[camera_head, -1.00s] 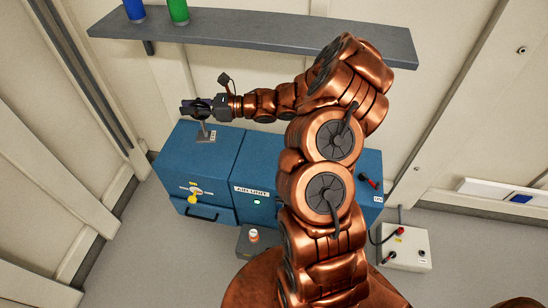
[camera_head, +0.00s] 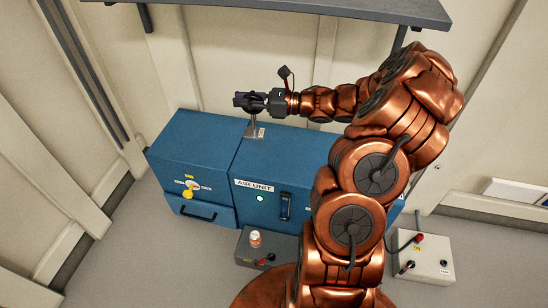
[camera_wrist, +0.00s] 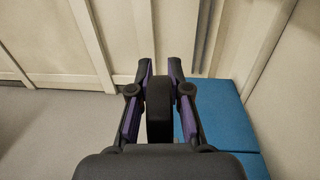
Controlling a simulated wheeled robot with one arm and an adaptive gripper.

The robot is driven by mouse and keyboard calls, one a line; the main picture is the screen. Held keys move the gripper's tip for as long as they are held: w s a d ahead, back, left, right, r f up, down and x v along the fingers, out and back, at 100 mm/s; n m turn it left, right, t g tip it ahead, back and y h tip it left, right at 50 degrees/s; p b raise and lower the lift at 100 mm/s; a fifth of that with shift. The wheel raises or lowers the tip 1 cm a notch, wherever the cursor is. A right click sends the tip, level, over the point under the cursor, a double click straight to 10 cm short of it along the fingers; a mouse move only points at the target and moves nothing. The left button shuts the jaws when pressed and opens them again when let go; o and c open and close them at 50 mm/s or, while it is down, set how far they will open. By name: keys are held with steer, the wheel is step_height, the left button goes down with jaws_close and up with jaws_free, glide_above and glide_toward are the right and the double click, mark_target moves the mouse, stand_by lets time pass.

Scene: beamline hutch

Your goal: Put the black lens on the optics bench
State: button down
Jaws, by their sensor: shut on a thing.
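My gripper (camera_head: 254,101) is shut on the black lens, which shows as a dark upright disc edge-on (camera_wrist: 159,110) between the purple-lined fingers in the wrist view. In the head view the fingers mostly hide the lens. A grey post and base plate with a small pale label (camera_head: 254,131) hang below the gripper and appear to belong to the held lens. They are in front of the back top of the blue cabinet; I cannot tell whether they touch it. I cannot make out an optics bench in either view.
The blue air unit cabinet (camera_head: 190,145) stands against the wall, with a grey shelf (camera_head: 300,8) above. A dark box (camera_head: 244,258) with a small jar (camera_head: 255,239) stands before it. A pale control box (camera_head: 423,265) is on the floor at right. Floor is free at left.

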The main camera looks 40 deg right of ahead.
steer(key=s+d+f+m+t+h+b, duration=0.1)
steer(key=s+d+f+b, duration=0.95)
steer(key=f+b, duration=0.55)
steer(key=w+d+f+b, duration=0.1)
steer(key=w+b, duration=0.1)
steer(key=w, duration=0.5)
steer(key=w+d+f+b, duration=0.2)
steer(key=w+b, duration=0.1)
steer(key=w, duration=0.4)
steer(key=shift+w+d+b, duration=0.15)
steer(key=shift+w+b, duration=0.15)
steer(key=shift+w, duration=0.1)
steer(key=shift+f+b, duration=0.2)
steer(key=shift+b, duration=0.2)
steer(key=c, duration=1.1)
jaws_free()
steer(key=shift+r, duration=0.15)
